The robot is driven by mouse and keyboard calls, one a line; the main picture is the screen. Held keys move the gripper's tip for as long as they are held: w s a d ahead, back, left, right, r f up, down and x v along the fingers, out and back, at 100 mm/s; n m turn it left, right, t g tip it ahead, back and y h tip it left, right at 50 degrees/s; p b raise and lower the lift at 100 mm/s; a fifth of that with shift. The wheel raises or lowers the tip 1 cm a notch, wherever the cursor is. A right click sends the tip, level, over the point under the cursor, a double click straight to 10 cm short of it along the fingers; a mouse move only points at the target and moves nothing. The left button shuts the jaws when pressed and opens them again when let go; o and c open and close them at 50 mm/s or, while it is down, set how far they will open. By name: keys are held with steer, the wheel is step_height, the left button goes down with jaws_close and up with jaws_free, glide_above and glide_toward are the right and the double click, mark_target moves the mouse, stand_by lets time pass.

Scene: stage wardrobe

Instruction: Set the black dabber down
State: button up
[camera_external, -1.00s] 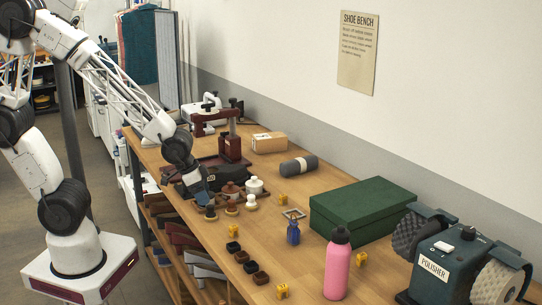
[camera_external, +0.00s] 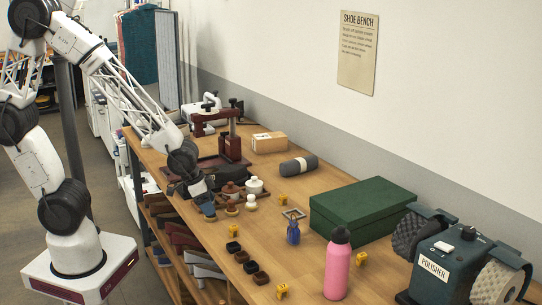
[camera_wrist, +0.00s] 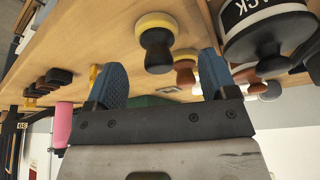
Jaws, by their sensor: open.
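The black dabber (camera_wrist: 156,45) has a dark rounded handle and a yellowish pad ring. In the wrist view, which shows the bench upside down, it stands upright with its pad on the wood. My gripper (camera_wrist: 160,68) is open, its two blue fingertips spread wide with empty space between them. The dabber shows beyond that gap, and no finger appears to touch it. In the external view my gripper (camera_external: 207,207) is low over the front edge of the bench, largely hiding the dabber.
A brown dabber (camera_external: 231,210) and a white dabber (camera_external: 251,203) stand to the right. Behind them are a brown pot (camera_external: 231,190) and a white pot (camera_external: 254,186).

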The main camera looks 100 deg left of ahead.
steer(key=shift+x, duration=1.75)
steer(key=shift+c, duration=0.3)
steer(key=c, duration=1)
steer(key=shift+r, duration=0.1)
steer(key=shift+r, duration=0.8)
steer(key=shift+s+r, duration=0.15)
steer(key=shift+r, duration=0.8)
steer(key=s+d, duration=0.2)
steer(key=s, duration=0.5)
steer(key=s+d+r, duration=0.1)
steer(key=s+d, duration=0.2)
steer(key=s, duration=0.4)
steer(key=shift+s+d+r, duration=0.2)
steer(key=shift+s+d, duration=0.05)
steer(key=shift+s, duration=0.15)
